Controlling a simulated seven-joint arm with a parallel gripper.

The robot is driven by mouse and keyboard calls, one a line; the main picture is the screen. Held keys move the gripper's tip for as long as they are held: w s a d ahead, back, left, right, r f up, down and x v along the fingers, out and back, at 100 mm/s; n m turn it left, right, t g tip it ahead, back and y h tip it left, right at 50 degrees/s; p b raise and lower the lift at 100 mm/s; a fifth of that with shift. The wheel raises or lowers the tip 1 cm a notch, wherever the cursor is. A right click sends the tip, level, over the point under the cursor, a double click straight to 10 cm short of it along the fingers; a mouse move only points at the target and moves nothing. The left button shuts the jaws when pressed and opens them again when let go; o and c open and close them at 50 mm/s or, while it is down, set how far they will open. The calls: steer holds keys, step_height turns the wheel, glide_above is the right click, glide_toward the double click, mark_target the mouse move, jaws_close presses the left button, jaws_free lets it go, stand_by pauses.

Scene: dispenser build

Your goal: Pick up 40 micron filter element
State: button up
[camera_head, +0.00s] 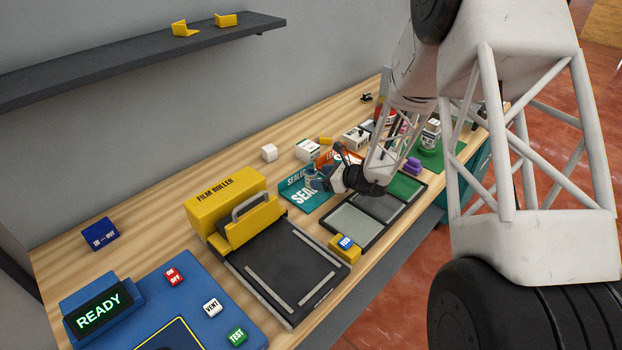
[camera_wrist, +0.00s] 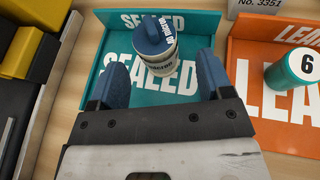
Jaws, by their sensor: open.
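The 40 micron filter element (camera_wrist: 157,45) is a pale cylinder with a blue cap and printed lettering, in the teal tray (camera_wrist: 110,68) marked SEALED. In the wrist view my gripper (camera_wrist: 162,58) is open, with one blue finger to the left of the filter and one to the right. Gaps show on both sides, and nothing is gripped. How deep the fingers reach beside the filter I cannot tell. In the head view my gripper (camera_head: 325,180) is low over the teal tray (camera_head: 290,197), and the filter is hard to make out there.
An orange tray (camera_wrist: 245,75) lies just right of the teal one, holding a teal cylinder marked 6 (camera_wrist: 290,70). The yellow film roller (camera_head: 232,210) stands to the left in the head view. A white box (camera_head: 308,150) sits behind the trays.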

mark_target(311, 168)
steer(key=shift+x, duration=2.35)
steer(key=c, duration=1)
steer(key=shift+r, duration=0.2)
steer(key=shift+r, duration=0.75)
step_height(311, 168, up, 2)
steer(key=shift+r, duration=0.1)
steer(key=s+d, duration=0.1)
steer(key=s, duration=0.4)
steer(key=s+d, duration=0.1)
steer(key=s, duration=0.4)
steer(key=s+d+r, duration=0.1)
steer(key=s, duration=0.4)
steer(key=shift+s+d, duration=0.1)
steer(key=shift+s, duration=0.3)
